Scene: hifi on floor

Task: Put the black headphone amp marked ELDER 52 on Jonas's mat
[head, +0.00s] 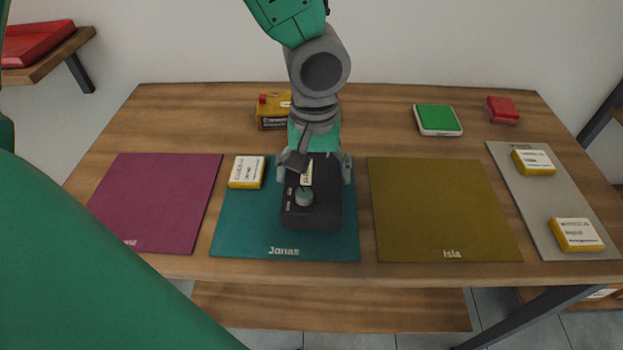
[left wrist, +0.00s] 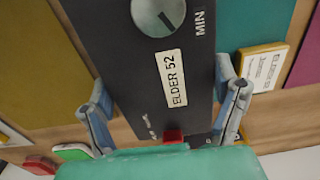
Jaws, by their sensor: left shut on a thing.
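The black headphone amp (head: 312,213) has a round knob on its face. In the left wrist view the amp (left wrist: 130,60) carries a white label reading ELDER 52. My left gripper (head: 318,172) is shut on the amp, with one finger on each side of it near its far end. The amp is over the right part of the teal mat (head: 245,225) printed Jonas. I cannot tell whether it touches the mat. The gripper hides part of the amp's far end in the head view. My right gripper does not show.
A yellow-and-white box (head: 246,172) lies on Jonas's mat, left of the amp. A magenta mat (head: 160,200) is to the left and an olive mat (head: 440,205) marked Isla to the right. A grey mat (head: 545,205) holds two yellow boxes. A yellow item (head: 272,110) stands behind.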

